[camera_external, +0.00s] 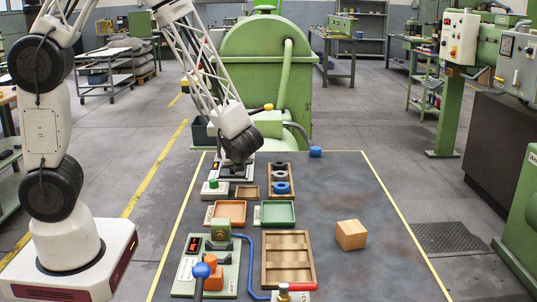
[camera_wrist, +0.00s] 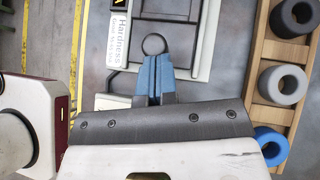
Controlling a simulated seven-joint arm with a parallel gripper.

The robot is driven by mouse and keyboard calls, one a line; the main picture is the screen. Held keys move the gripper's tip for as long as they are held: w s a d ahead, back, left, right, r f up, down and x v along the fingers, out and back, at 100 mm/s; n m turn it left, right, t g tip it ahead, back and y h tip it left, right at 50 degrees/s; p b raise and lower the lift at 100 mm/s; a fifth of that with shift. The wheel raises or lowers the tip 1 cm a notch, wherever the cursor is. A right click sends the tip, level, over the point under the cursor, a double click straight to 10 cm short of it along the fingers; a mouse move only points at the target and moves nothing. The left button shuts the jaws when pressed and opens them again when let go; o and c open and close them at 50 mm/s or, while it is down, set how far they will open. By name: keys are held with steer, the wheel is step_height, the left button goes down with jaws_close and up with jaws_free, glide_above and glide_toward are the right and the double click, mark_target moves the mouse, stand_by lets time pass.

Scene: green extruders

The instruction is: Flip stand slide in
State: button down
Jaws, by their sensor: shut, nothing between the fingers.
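My gripper (camera_external: 238,168) is at the far left of the table, pointing down over a white and grey station. In the wrist view its blue fingers (camera_wrist: 154,78) are together and hold nothing. Just beyond the tips is a dark ring outline (camera_wrist: 154,45) on the station labelled "Hardness" (camera_wrist: 120,28). To the right, a wooden rack (camera_wrist: 262,60) holds a black hollow cylinder (camera_wrist: 297,14), a grey one (camera_wrist: 283,85) and a blue one (camera_wrist: 271,145). The rack (camera_external: 271,180) also shows in the external view. Another blue piece (camera_external: 315,151) stands alone at the table's back edge.
An orange tray (camera_external: 230,212), a green tray (camera_external: 278,213) and a divided wooden box (camera_external: 287,260) lie nearer. A green panel (camera_external: 213,272) with knobs and a blue hose (camera_external: 250,265) are at front left. A wooden cube (camera_external: 351,234) sits right; the table around it is clear.

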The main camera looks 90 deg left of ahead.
steer(key=a, duration=0.9)
steer(key=shift+a, duration=0.1)
stand_by(0.4)
steer(key=shift+w+d, duration=0.15)
steer(key=shift+d, duration=0.4)
steer(key=shift+w+d, duration=0.15)
steer(key=shift+d, duration=0.4)
steer(key=shift+w+d, duration=0.25)
steer(key=shift+d, duration=0.65)
steer(key=v, duration=1)
steer(key=shift+d, duration=0.1)
